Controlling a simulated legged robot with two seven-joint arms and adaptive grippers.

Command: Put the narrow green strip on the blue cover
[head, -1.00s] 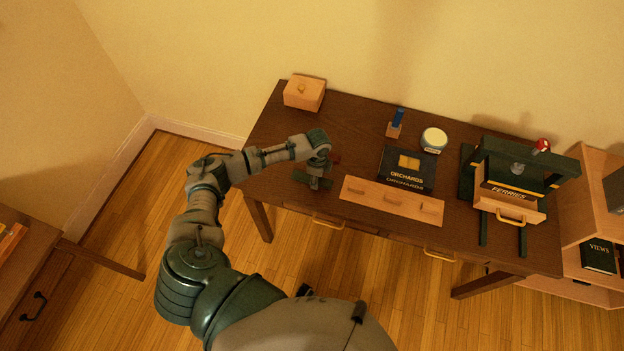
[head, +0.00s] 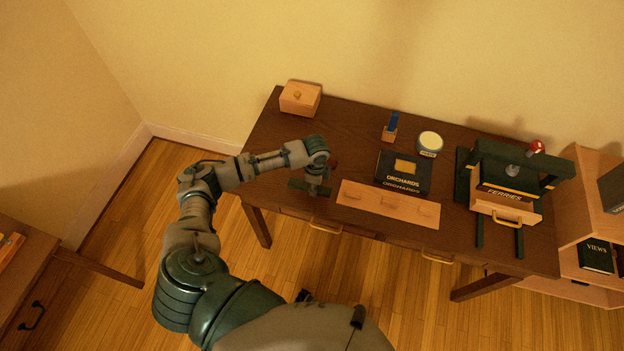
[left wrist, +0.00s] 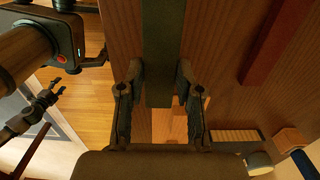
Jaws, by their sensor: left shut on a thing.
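My left gripper (head: 313,188) is low over the left part of the desk and shut on the narrow green strip (head: 297,184). In the left wrist view the dark green strip (left wrist: 163,45) runs up from between the two fingers of the gripper (left wrist: 162,92). I cannot tell whether the strip touches the desk. The book lettered ORCHARDS (head: 388,173), with a very dark cover and an orange-yellow panel, lies flat to the right of the gripper. Its cover's blue tint is hard to make out.
A red strip (left wrist: 283,40) lies beside the green one. A pale wooden board (head: 365,200) lies before the book. Behind are a lidded box (head: 300,99), a blue item in a block (head: 392,122) and a round jar (head: 430,142). A green press (head: 500,155) holds the FERRIES book (head: 508,193).

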